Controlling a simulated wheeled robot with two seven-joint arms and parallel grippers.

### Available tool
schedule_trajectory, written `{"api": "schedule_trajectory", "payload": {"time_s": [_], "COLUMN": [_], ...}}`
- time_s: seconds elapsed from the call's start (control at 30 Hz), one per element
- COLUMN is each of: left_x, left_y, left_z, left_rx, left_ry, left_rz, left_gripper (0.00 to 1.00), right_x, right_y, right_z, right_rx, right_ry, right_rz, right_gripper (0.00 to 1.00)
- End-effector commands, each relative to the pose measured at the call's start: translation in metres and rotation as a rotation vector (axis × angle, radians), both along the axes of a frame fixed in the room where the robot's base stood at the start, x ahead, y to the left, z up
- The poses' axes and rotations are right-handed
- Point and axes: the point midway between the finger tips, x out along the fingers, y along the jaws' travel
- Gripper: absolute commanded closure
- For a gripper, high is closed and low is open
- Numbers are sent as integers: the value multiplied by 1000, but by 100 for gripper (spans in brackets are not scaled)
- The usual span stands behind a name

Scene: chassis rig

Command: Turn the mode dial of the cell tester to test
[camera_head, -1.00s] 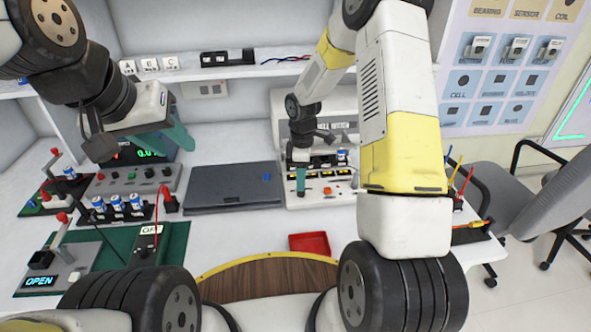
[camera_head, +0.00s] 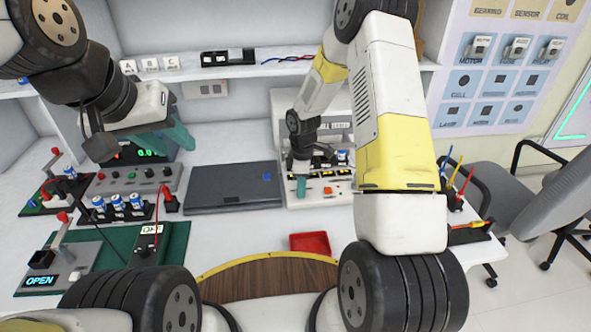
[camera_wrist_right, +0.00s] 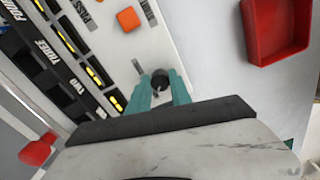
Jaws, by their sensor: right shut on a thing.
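The cell tester (camera_head: 308,199) is a pale box at the back of the bench, with a row of cell slots and an orange button (camera_head: 328,190). My right gripper (camera_head: 301,185) is over the left front of its panel. In the right wrist view, the teal fingers of my right gripper (camera_wrist_right: 161,84) are shut around a small dark round dial (camera_wrist_right: 160,77). The fingers partly hide the dial, and its setting is not readable. My left gripper (camera_head: 178,137) hangs above the back left of the bench, away from the tester; its opening is unclear.
A dark closed case (camera_head: 232,186) lies left of the tester. A red tray (camera_head: 310,243) lies in front of it and also shows in the right wrist view (camera_wrist_right: 274,60). Several instruments and a cell rack (camera_head: 118,212) fill the left bench.

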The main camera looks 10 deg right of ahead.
Motion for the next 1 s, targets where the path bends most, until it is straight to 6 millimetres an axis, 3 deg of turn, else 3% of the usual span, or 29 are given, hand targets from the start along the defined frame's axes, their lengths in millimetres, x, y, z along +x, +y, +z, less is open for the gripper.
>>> {"api": "schedule_trajectory", "payload": {"time_s": [0.37,1.0], "left_x": [0,0], "left_y": [0,0], "left_z": [0,0], "left_rx": [0,0], "left_ry": [0,0], "left_rz": [0,0], "left_gripper": [64,64], "right_x": [0,0], "right_y": [0,0], "right_z": [1,1], "right_rx": [-1,-1], "right_ry": [-1,-2], "right_rz": [-97,-628], "right_gripper": [100,100]}}
